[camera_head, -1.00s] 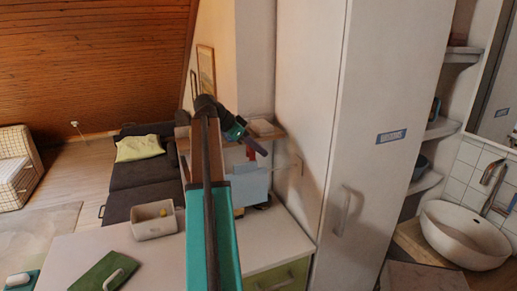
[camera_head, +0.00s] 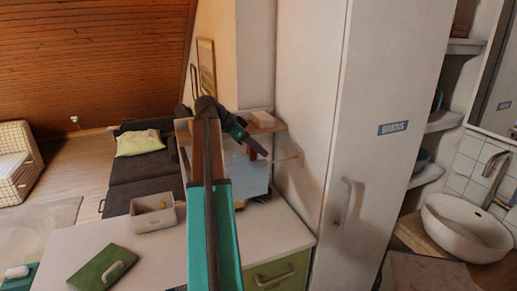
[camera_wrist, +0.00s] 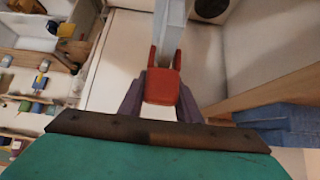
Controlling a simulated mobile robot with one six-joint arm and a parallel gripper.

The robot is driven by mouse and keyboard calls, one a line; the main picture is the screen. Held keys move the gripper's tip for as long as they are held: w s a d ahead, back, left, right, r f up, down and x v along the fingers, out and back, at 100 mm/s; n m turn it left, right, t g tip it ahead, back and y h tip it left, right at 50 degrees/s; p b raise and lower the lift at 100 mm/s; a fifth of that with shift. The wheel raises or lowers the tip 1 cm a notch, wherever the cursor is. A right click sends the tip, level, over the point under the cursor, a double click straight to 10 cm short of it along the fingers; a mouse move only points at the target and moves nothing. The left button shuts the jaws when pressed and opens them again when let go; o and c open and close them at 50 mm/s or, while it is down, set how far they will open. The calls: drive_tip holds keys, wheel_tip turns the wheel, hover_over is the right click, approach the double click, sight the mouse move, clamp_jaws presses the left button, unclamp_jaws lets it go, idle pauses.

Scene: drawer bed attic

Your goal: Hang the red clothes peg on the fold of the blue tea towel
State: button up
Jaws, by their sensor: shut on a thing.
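My gripper (camera_wrist: 160,108) has purple fingers and is shut on the red clothes peg (camera_wrist: 161,86). The peg's two prongs point away from my gripper. A pale blue-grey strip (camera_wrist: 171,28) runs up from between the prongs in the wrist view. It looks like the towel's fold, but I cannot tell whether the peg touches it. In the head view the blue tea towel (camera_head: 251,181) hangs below a wooden shelf, and my gripper (camera_head: 262,152) is just above it. My arm hides part of the towel's left side.
The wooden shelf (camera_head: 272,128) carries a pale box (camera_head: 262,118) close to my wrist. A tall white cupboard (camera_head: 350,120) stands to the right. On the white counter (camera_head: 150,255) are a grey tray (camera_head: 152,219) and a green board with a handle (camera_head: 103,268).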

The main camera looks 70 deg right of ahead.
drive_tip(key=o, duration=1.2)
drive_tip(key=shift+b+v, duration=1.75)
drive_tip(key=shift+v, duration=5.15)
